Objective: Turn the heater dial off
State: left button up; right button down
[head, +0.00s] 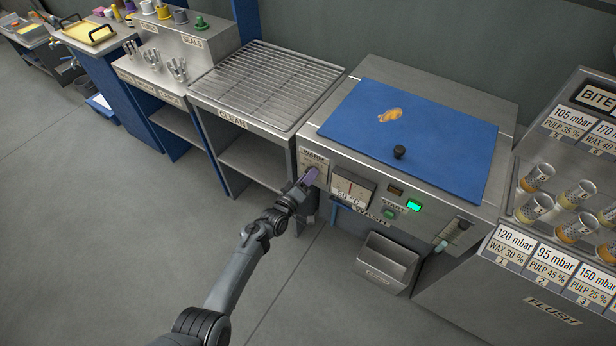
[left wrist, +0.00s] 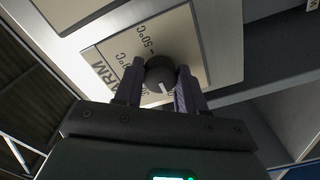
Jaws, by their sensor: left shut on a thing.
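The heater dial (left wrist: 160,80) is a dark round knob with a pale pointer line, on a cream plate (left wrist: 205,45) marked with temperatures and the word WARM. In the left wrist view the pointer line aims toward the gripper, at the lower side of the dial. My left gripper (left wrist: 158,88) is shut on the dial, one finger on each side. In the head view my left gripper (head: 308,180) is at the WARM plate (head: 314,158) on the front of the wash unit, and it hides the dial there. My right gripper is not in view.
A gauge reading about 50 °C (head: 352,190) sits just right of the dial. A blue lid (head: 440,145) with a black knob (head: 399,152) covers the top. A steel bin (head: 387,263) stands below.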

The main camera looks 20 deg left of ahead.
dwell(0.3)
pick_arm(q)
jog(key=o, duration=1.1)
jog(key=shift+c, duration=0.2)
jog(key=p+v, duration=0.4)
jog(key=v, duration=0.6)
jog(key=shift+s, duration=0.4)
